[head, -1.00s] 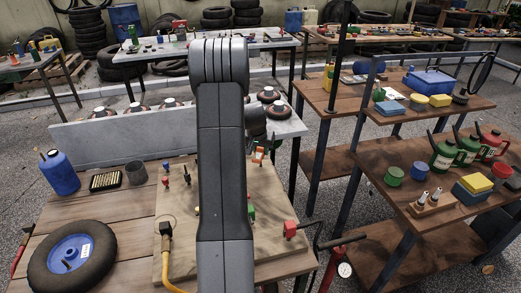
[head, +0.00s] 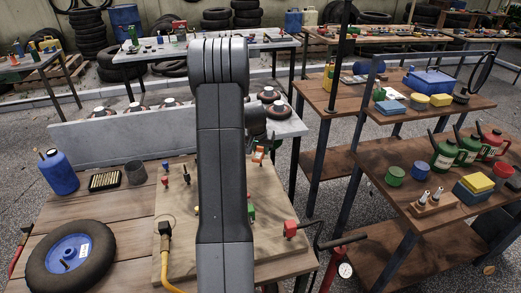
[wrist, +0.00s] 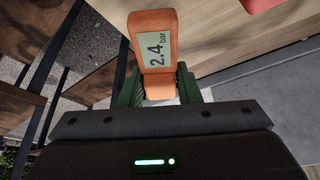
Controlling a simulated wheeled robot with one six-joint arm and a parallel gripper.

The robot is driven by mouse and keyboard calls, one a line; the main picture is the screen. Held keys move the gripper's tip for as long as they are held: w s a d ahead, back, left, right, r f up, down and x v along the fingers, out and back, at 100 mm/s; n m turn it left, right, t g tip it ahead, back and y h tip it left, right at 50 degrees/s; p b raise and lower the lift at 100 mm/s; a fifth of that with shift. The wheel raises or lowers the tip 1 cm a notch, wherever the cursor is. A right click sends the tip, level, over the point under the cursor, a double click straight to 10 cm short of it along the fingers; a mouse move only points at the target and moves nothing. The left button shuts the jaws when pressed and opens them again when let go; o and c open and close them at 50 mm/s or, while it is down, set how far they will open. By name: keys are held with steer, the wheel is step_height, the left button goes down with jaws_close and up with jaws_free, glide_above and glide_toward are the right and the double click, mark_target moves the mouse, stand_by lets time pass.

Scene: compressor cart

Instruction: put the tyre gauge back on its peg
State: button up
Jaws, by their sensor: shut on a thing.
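The tyre gauge (wrist: 153,40) is an orange block with a grey display reading 2.4 bar. In the wrist view it stands out beyond my gripper (wrist: 158,88), held between the green fingers at its lower end. In the head view a small orange piece, probably the gauge (head: 258,154), shows just right of my arm, above the far right part of the wooden board. My arm hides most of the gripper in the head view. I cannot make out the gauge's peg for certain.
A wooden board (head: 180,235) with small coloured fittings lies on the workbench (head: 120,200). A tyre with blue rim (head: 70,258) lies left. A shelf cart (head: 450,215) stands right, beyond a floor gap.

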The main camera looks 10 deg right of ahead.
mark_target(257, 158)
steer(key=shift+f+b, duration=1.05)
steer(key=shift+f, duration=0.15)
steer(key=o, duration=1.1)
steer(key=shift+r, duration=0.1)
steer(key=b+v, duration=0.1)
steer(key=v, duration=1.2)
steer(key=shift+s+a+r, duration=0.1)
steer(key=shift+s+r, duration=0.15)
steer(key=shift+r, duration=0.1)
steer(key=shift+f, duration=0.1)
